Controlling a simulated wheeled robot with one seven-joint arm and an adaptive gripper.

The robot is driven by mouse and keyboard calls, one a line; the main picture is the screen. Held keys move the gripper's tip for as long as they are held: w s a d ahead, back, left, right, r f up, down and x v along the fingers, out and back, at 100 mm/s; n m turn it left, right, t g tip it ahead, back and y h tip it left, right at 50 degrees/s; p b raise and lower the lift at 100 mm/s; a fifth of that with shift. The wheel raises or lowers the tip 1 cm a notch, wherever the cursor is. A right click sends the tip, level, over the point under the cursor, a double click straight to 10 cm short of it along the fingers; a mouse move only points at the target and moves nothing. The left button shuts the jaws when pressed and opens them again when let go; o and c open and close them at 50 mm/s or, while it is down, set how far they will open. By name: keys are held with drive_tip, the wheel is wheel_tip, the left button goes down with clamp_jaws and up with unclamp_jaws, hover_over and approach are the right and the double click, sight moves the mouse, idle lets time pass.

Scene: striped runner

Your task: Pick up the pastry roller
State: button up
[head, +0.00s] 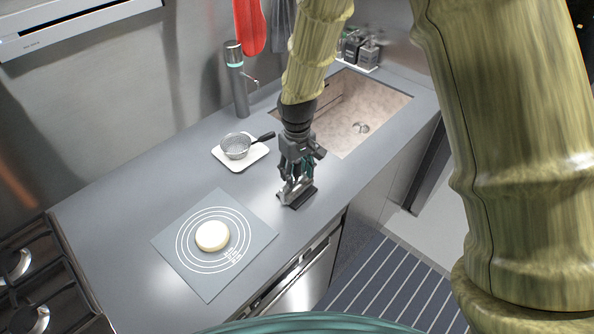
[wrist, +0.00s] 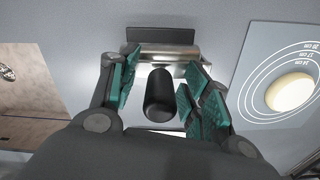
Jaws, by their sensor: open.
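The pastry roller (wrist: 160,90) is at the middle of the wrist view. Its dark handle points towards the camera, with a shiny metal part behind it. In the head view its metal part (head: 292,192) shows under my gripper, near the counter's front edge. My gripper (head: 297,178) is open and points down over it. In the wrist view the teal finger pads (wrist: 158,92) stand on either side of the handle, with gaps visible on both sides. The gripper hides much of the roller in the head view.
A dark flat piece (wrist: 160,35) lies beside the roller. A grey mat (head: 180,255) with a pale round dough (head: 212,236) is to the left. A strainer (head: 236,146) rests on a white tray (head: 232,165) behind. The sink (head: 375,104) is behind right; the stove (head: 35,280) is far left.

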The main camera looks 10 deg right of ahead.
clamp_jaws()
idle(0.5)
